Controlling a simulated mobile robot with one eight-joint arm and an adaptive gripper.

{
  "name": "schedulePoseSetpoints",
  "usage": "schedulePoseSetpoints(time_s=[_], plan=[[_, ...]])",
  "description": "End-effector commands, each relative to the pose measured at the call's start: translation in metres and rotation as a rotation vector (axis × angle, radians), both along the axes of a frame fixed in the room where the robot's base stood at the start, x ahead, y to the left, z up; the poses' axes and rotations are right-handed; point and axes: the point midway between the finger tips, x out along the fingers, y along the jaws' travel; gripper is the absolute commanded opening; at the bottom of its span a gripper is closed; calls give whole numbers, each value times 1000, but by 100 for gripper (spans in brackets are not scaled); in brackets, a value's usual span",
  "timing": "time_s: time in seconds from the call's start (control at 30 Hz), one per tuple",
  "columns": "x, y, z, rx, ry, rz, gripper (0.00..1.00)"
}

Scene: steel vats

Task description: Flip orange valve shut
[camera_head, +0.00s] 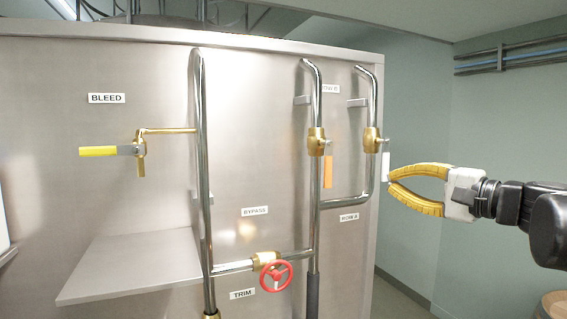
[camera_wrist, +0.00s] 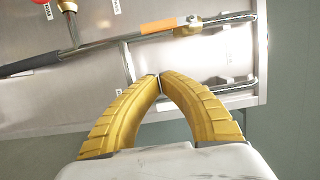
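The orange valve handle (camera_head: 328,172) hangs straight down from a brass valve body (camera_head: 317,141) on the middle vertical pipe. In the wrist view the orange handle (camera_wrist: 158,26) lies sideways beyond my fingertips, with its brass body (camera_wrist: 188,26) at its right end. My gripper (camera_head: 389,181) has yellow fingers and is right of the orange handle, apart from it. Its fingertips meet or nearly meet in the wrist view (camera_wrist: 160,77), with nothing clearly held. They overlap the lower end of a white valve handle (camera_head: 386,165) in the head view; contact cannot be told.
A yellow-handled valve (camera_head: 98,151) is at left under the BLEED label. A red handwheel (camera_head: 276,276) sits low on a cross pipe. A steel shelf (camera_head: 130,265) juts out at lower left. A barrel (camera_head: 553,305) stands at lower right. Open room lies right of the vat.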

Motion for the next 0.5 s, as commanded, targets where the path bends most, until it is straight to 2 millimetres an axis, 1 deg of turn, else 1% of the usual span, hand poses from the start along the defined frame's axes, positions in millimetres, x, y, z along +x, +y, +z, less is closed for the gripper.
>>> schedulePoseSetpoints(time_s=[0.33, 0.43, 0.5], plan=[[1, 0, 0, 1, 0, 0, 0], [6, 4, 0, 1, -1, 1, 0], [13, 9, 1, 1, -1, 2, 0]])
